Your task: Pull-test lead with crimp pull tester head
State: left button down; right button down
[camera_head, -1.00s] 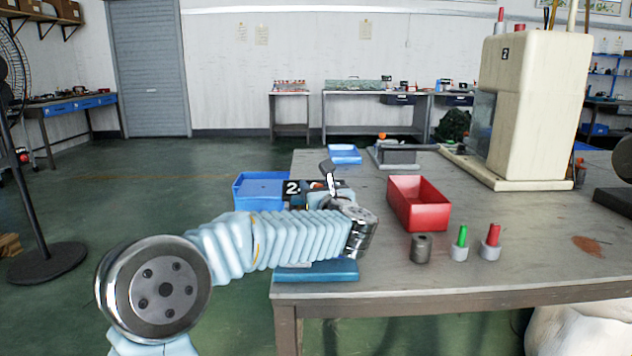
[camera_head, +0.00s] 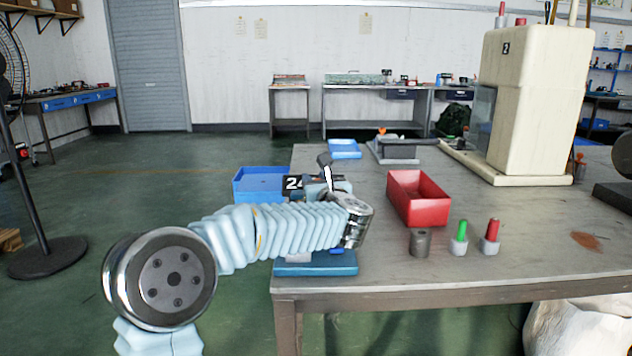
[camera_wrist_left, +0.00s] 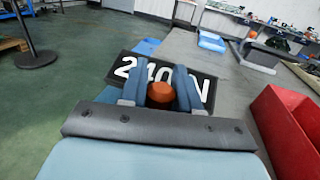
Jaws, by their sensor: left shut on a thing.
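The pull tester stands at the table's front left corner. Its black display (camera_head: 293,183) is partly hidden by my left arm. In the left wrist view the display (camera_wrist_left: 198,92) reads "240 N", partly covered by the fingers. My left gripper (camera_wrist_left: 159,90) is shut on an orange-brown round-ended piece (camera_wrist_left: 160,94), which sits between its two blue fingers in front of the display. I cannot tell whether this piece is the lead's end. In the head view my wrist hides the fingertips and most of the tester. My right gripper is not in view.
A blue plate (camera_head: 318,268) lies at the table's front left edge. A red bin (camera_head: 420,210) stands right of my wrist. A grey cylinder (camera_head: 420,242) and green and red-topped holders (camera_head: 460,245) stand in front of it. A blue tray (camera_head: 344,149) and a cream machine (camera_head: 530,105) are farther back.

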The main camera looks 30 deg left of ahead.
pick_arm(q)
jog(key=w+d, duration=0.1)
jog(key=w+d+b, duration=0.1)
jog(key=d, duration=0.1)
jog(key=shift+d, duration=0.2)
jog(key=shift+w+d, duration=0.15)
jog(key=shift+d, duration=0.1)
jog(key=shift+r, duration=0.1)
jog(key=c, duration=0.9)
grip_release()
jog(key=shift+w+d, duration=0.1)
jog(key=shift+d, duration=0.05)
jog(key=shift+s+d, duration=0.3)
jog(key=shift+s, duration=0.05)
jog(key=b+v, duration=0.3)
jog(key=v, duration=1)
